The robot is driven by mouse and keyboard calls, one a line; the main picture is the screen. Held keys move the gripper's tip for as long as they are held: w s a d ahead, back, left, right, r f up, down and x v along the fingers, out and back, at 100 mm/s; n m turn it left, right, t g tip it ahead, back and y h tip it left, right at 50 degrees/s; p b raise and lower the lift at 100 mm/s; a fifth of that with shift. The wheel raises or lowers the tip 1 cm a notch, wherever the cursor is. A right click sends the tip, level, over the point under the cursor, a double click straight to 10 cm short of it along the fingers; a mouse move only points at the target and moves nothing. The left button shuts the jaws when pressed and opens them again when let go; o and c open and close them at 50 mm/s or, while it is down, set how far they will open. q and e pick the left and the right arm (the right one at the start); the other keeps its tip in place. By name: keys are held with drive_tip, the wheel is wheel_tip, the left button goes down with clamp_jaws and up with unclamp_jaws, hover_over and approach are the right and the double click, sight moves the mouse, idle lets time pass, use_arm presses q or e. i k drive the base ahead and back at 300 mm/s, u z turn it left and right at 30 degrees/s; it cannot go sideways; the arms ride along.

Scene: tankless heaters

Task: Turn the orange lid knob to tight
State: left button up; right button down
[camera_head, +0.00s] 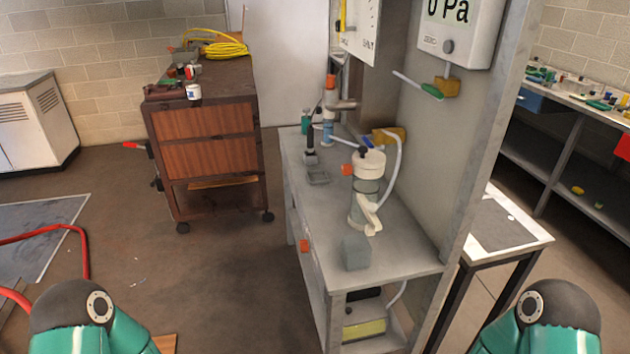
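A clear cylindrical vessel (364,193) with a cream lid (369,163) stands upright on the grey bench (345,256). A small orange knob (346,170) shows at the left side of the lid. A black knob (363,149) sits on top of the lid. The picture does not show whether the orange knob is tight or loose. A cream handle-like part (370,214) sits at the vessel's lower front. Only teal and grey links of my two arms show at the bottom left and bottom right. Both grippers are out of view.
A grey block (356,252) lies in front of the vessel. An upright post with an orange top (331,82) stands behind. A pale hose (394,175) curves right of the vessel beside the panel (436,155). A wooden cabinet (208,140) stands left; floor between is clear.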

sight(346, 169)
drive_tip(key=k, duration=0.3)
drive_tip(key=z, duration=0.15)
drive_tip(key=i, duration=0.5)
drive_tip(key=u, duration=0.2)
drive_tip(key=k, duration=0.55)
drive_tip(key=z, duration=0.05)
drive_tip(key=i, duration=0.7)
drive_tip(key=z, duration=1.75)
